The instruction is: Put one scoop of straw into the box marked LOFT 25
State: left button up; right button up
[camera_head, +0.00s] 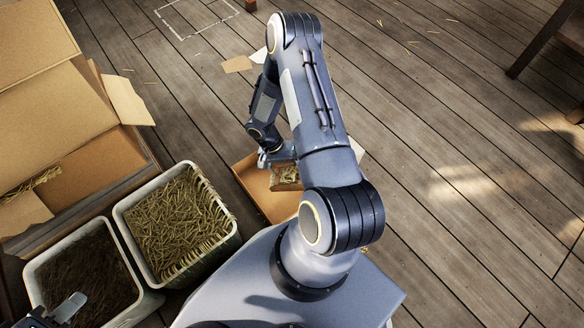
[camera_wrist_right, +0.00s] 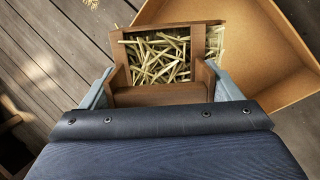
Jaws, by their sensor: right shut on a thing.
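My right gripper (camera_head: 276,158) is shut on a brown wooden scoop (camera_head: 288,185), and its two fingers also show on either side of the scoop in the right wrist view (camera_wrist_right: 160,92). Pale straw (camera_wrist_right: 158,58) lies in the scoop. An open cardboard box (camera_head: 262,192) is under the scoop in the head view; its wall (camera_wrist_right: 275,95) shows at the right in the wrist view. No marking on it is readable. A white bin (camera_head: 122,212) full of straw (camera_head: 178,222) stands to the left. My left gripper (camera_head: 68,308) is partly cut off at the lower left, its opening unclear.
A second bin (camera_head: 34,268) holding dark brown material stands beside the straw bin. A large open cardboard box (camera_head: 60,120) fills the upper left. Paper pieces (camera_head: 238,64) and stray straws lie on the plank floor (camera_head: 440,140). The floor to the right is mostly clear.

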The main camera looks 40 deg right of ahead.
aim_at(292, 164)
jog(key=shift+w+a+g+h+b, duration=0.7)
jog(key=shift+w+b, duration=0.2)
jog(key=shift+b, duration=0.1)
jog(key=shift+w+a+r+g+h+b, duration=0.3)
jog(key=shift+w+a+g+h+b, duration=0.15)
jog(key=shift+w+g+b, duration=0.4)
jog(key=shift+s+d, duration=0.1)
jog(key=shift+s, duration=0.2)
jog(key=s+d+t+y, duration=0.2)
jog(key=s+d+t, duration=0.1)
jog(key=shift+s+d+r+y, duration=0.15)
jog(key=shift+s+y, duration=0.1)
jog(key=shift+s, duration=0.05)
jog(key=shift+s+r+t+y, duration=0.15)
jog(key=shift+s+t+y, duration=0.15)
jog(key=shift+t, duration=0.15)
jog(key=shift+s+r+t+y+p, duration=0.3)
jog(key=shift+r+t, duration=0.15)
jog(key=shift+t, duration=0.05)
jog(key=shift+s+d+r+t+y+p, duration=0.3)
jog(key=shift+r+t+p, duration=0.15)
jog(key=shift+p, duration=0.5)
jog(key=shift+s+d+r+t+y+p, duration=0.3)
jog(key=shift+r+p, duration=0.2)
jog(key=shift+p, duration=0.45)
